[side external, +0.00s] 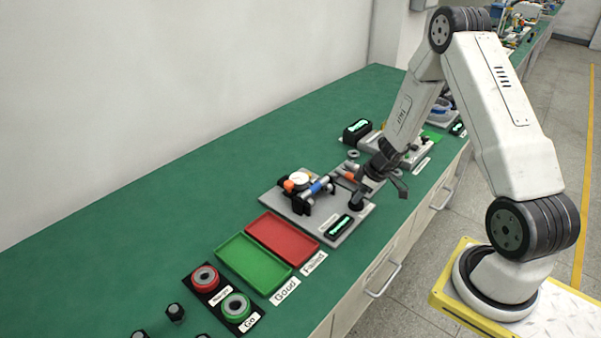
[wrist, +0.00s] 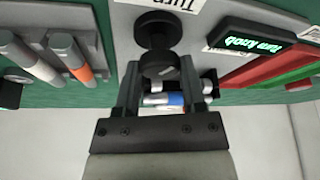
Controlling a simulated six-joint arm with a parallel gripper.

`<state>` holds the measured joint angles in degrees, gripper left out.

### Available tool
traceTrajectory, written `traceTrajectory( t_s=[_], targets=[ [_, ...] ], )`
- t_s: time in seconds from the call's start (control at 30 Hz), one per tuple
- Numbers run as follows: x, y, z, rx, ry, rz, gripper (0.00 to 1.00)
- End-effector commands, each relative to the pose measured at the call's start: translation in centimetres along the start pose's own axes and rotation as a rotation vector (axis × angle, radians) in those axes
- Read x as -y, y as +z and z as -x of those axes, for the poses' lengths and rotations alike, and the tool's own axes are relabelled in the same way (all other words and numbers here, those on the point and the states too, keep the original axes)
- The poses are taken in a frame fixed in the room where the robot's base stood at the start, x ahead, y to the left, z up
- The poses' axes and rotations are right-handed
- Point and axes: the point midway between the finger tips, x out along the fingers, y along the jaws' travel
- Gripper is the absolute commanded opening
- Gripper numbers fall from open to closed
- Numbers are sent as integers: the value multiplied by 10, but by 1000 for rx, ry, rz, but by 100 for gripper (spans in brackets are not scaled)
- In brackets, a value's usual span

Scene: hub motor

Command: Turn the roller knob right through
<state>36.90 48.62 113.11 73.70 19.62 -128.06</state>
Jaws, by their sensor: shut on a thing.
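The roller knob (wrist: 157,30) is black and round, at the top middle of the wrist view, on a grey base plate (side external: 335,233). My gripper (wrist: 159,70) has one finger on each side of the knob's near part and is shut on it. A roller (side external: 320,187) with blue and orange bands lies on a black stand beside a white dial gauge (side external: 299,178). A small display (wrist: 252,40) reads "Turn knob".
A red tray (side external: 282,237) and a green tray (side external: 253,262) lie left of the plate. Red and green ring gauges (side external: 206,279) stand farther left. Rods (wrist: 70,57) lie in a grey rack on the other side. The bench behind the plate is clear.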

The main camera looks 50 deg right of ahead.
Motion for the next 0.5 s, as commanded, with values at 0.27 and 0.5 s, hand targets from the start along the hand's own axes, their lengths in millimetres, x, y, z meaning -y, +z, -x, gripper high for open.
traceTrajectory(
  t_s=[0.27,0.5],
  targets=[
    [1,0,0,0,58,-141,0],
    [1,0,0,0,100,-241,0]
  ],
)
